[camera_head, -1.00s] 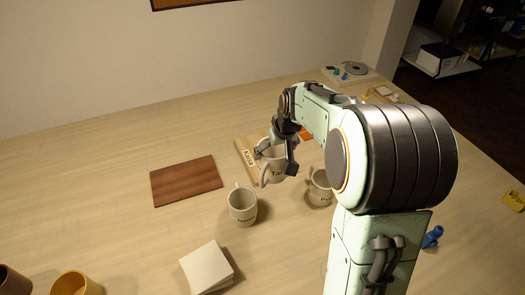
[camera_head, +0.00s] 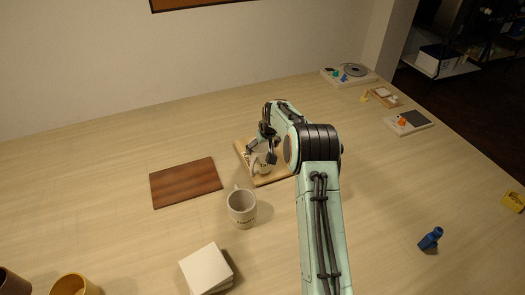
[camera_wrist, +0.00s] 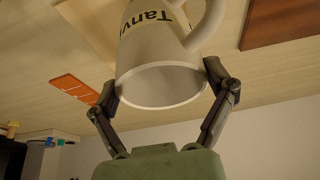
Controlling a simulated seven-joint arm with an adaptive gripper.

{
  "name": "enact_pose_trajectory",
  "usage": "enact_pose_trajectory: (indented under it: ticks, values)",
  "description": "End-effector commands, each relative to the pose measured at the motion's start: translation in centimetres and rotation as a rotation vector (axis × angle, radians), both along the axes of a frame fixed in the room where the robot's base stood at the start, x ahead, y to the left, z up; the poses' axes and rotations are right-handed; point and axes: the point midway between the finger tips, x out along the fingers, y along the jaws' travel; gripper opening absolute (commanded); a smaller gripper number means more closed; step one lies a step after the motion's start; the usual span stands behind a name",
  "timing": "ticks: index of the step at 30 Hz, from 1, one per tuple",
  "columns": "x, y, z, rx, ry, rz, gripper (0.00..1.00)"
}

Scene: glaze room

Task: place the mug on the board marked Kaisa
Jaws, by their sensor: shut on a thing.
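My gripper (camera_head: 262,154) is shut on a pale mug (camera_head: 261,168) over the light wooden board (camera_head: 270,181). In the wrist view, the mug (camera_wrist: 160,55) sits between both fingers of my gripper (camera_wrist: 163,86). Its dark lettering begins "Tanv", and its handle is at the upper right. I cannot tell whether the mug touches the board. The name Kaisa showed on the board's left edge earlier; mug and gripper now hide most of it.
A second lettered mug (camera_head: 242,208) stands left of my arm, near a dark brown board (camera_head: 186,182). White square tiles (camera_head: 206,268) lie in front. My arm hides the spot where another mug stood.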

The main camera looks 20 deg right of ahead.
Motion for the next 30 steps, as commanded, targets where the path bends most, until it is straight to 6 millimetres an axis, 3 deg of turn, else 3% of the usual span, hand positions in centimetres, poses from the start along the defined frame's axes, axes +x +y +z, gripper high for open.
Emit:
enact_pose_trajectory:
  ticks: [3, 13, 14, 15, 26, 30]
  values:
    - [0.0, 0.0, -1.4, 0.0, -0.001, -0.001, 0.42]
    - [0.0, 0.0, -1.7, -0.001, -0.002, 0.0, 0.42]
    - [-0.1, 0.0, -1.8, 0.0, -0.001, 0.0, 0.86]
    - [0.0, 0.0, -1.8, 0.0, -0.001, 0.0, 0.98]
    - [0.0, 0.0, -1.7, -0.001, -0.002, 0.0, 1.0]
    - [-0.3, -0.1, -0.5, -0.001, -0.003, 0.0, 1.0]
